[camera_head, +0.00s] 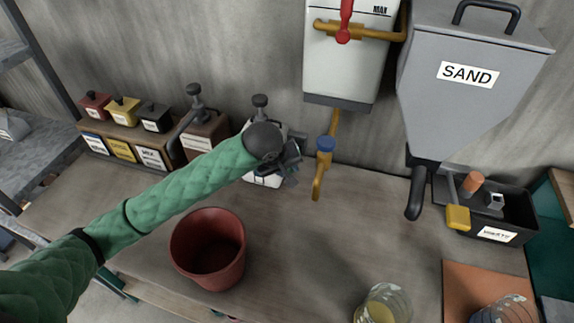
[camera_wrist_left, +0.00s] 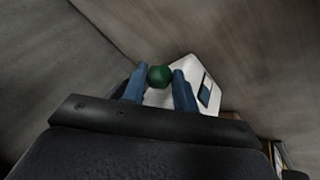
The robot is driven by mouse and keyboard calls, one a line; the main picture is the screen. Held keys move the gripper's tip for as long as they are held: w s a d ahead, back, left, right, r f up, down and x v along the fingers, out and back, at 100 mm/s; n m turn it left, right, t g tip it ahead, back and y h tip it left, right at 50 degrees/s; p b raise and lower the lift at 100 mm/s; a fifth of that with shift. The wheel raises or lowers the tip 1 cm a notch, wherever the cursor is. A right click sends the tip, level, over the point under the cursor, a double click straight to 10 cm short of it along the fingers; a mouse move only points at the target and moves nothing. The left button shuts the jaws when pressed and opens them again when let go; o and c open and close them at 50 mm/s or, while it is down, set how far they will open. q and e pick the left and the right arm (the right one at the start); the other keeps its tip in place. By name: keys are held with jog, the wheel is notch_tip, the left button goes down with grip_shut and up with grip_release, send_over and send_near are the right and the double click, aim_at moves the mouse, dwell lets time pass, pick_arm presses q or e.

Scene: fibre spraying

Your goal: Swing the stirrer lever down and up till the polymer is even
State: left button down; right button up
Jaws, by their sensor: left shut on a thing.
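My left gripper (camera_head: 289,162) is in front of the white container (camera_head: 262,181) at the back of the bench, and my arm and hand cover much of that container in the head view. In the left wrist view the blue fingers (camera_wrist_left: 159,88) are shut on a round green knob (camera_wrist_left: 159,75), which looks like the end of the stirrer lever. The lever's shaft is hidden. The white container with a dark label also shows behind the knob (camera_wrist_left: 203,75). The polymer inside cannot be seen. My right gripper is not in view.
A red bucket (camera_head: 209,247) stands below my left arm. A blue-topped tap (camera_head: 325,155) hangs just right of the gripper. The grey sand hopper (camera_head: 440,100), waste bin (camera_head: 518,230) and a glass (camera_head: 385,303) are farther right.

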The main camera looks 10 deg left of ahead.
pick_arm(q)
jog(key=shift+s+f, duration=0.15)
jog(key=shift+f, duration=0.1)
jog(key=c, duration=1.1)
grip_release()
jog(key=shift+a, duration=0.15)
jog(key=shift+r, duration=0.15)
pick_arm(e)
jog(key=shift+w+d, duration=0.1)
pick_arm(q)
jog(key=b+v, duration=0.2)
jog(key=v, duration=0.5)
jog(key=shift+r, duration=0.35)
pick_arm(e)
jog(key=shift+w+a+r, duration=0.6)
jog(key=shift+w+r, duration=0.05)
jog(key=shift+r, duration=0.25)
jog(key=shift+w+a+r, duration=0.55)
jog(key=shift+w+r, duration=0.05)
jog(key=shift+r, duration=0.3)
pick_arm(q)
jog(key=shift+s+a, duration=0.15)
jog(key=shift+c, duration=0.2)
